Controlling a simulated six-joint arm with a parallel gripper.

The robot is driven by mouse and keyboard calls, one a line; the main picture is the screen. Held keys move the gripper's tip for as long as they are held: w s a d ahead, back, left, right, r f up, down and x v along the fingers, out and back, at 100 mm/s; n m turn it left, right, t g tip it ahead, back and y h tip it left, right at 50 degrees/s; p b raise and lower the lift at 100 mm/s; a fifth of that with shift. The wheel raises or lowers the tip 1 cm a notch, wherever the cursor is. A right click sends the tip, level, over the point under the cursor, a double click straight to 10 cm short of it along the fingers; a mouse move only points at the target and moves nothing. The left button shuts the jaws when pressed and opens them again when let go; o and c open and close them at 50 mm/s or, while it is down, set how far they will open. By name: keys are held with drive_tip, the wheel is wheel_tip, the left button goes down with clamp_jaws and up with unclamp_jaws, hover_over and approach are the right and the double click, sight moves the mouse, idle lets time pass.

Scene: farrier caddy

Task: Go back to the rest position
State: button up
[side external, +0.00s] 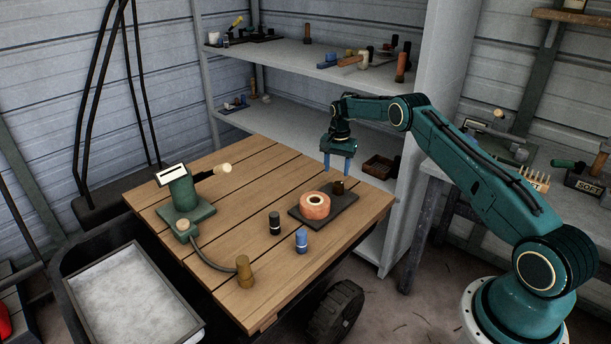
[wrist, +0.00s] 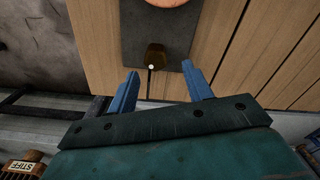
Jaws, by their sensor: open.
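My gripper (side external: 338,163) has two blue fingers and hangs above the far right part of the wooden cart top (side external: 255,170). It is open, with nothing between its fingers. In the wrist view my gripper (wrist: 160,88) shows its fingers spread apart. A small dark brown piece (wrist: 155,57) shows beyond the fingertips, on the dark board (wrist: 137,20). In the side view the brown piece (side external: 338,187) stands below the gripper, at the back of the board (side external: 333,213). An orange-pink ring (side external: 315,205) with a pale centre lies on the same board.
A black cylinder (side external: 274,222) and a blue one (side external: 301,241) stand near the board. A green device (side external: 185,195) with a hose to a brass-coloured piece (side external: 244,271) stands on the left. Grey shelves (side external: 290,60) rise behind the cart. A side bench (side external: 455,165) stands at right.

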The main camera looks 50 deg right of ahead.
drive_tip(key=s+a+r+n, duration=0.1)
drive_tip(key=a+r, duration=0.2)
drive_tip(key=r, duration=0.3)
drive_tip(key=a+r+n+t, duration=0.1)
drive_tip(key=a+r, duration=0.2)
drive_tip(key=r, duration=0.3)
drive_tip(key=s+a+r+n, duration=0.1)
drive_tip(key=a+r, duration=0.1)
drive_tip(key=r, duration=0.4)
drive_tip(key=s+a+r+n+t, duration=0.1)
drive_tip(key=s+a+r+n, duration=0.1)
drive_tip(key=s+a+r, duration=0.4)
drive_tip(key=s+a+r+n+t, duration=0.1)
drive_tip(key=s+a+r+n, duration=0.1)
drive_tip(key=s+a+r, duration=0.35)
drive_tip(key=s+a+r+n+t, duration=0.1)
drive_tip(key=s+a+r+n, duration=0.15)
drive_tip(key=s, duration=0.35)
drive_tip(key=s+a+r+n, duration=0.1)
drive_tip(key=s+a+r, duration=0.25)
drive_tip(key=s, duration=0.35)
drive_tip(key=s+a+f+n, duration=0.1)
drive_tip(key=s+f, duration=0.1)
drive_tip(key=s, duration=0.5)
drive_tip(key=s+a+f+n+t, duration=0.1)
drive_tip(key=s+a+f+n, duration=0.1)
drive_tip(key=s, duration=0.6)
